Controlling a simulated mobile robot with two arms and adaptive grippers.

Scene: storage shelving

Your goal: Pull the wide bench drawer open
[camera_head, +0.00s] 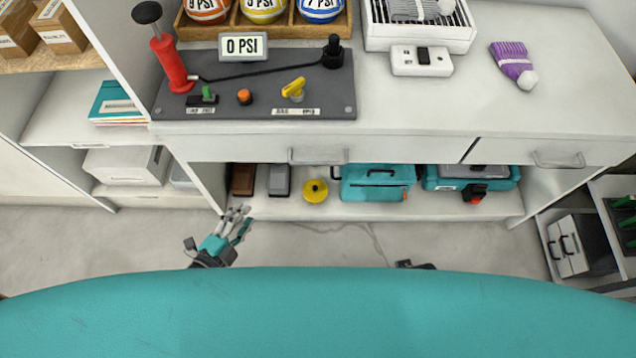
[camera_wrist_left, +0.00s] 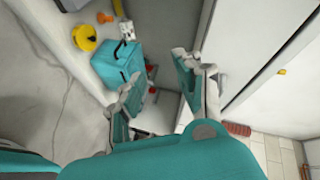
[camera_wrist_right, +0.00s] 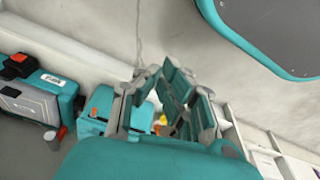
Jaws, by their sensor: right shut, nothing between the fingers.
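The wide bench drawer (camera_head: 240,148) is the long white front under the worktop, with a grey bar handle (camera_head: 317,157) near its middle. It looks closed. My left gripper (camera_head: 238,222) is below and left of that handle, in front of the lower shelf, apart from the drawer. In the left wrist view its fingers (camera_wrist_left: 158,88) are spread and empty. My right gripper (camera_wrist_right: 172,98) shows in the right wrist view, its fingers close together with nothing held. In the head view only a dark bit of the right arm shows at the teal edge.
A narrower drawer with its own handle (camera_head: 558,160) is at the right. The lower shelf (camera_head: 400,211) holds teal cases (camera_head: 376,184) and a yellow round item (camera_head: 315,191). On the worktop are a pump board (camera_head: 270,85) and a purple item (camera_head: 513,64). The floor before the bench is clear.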

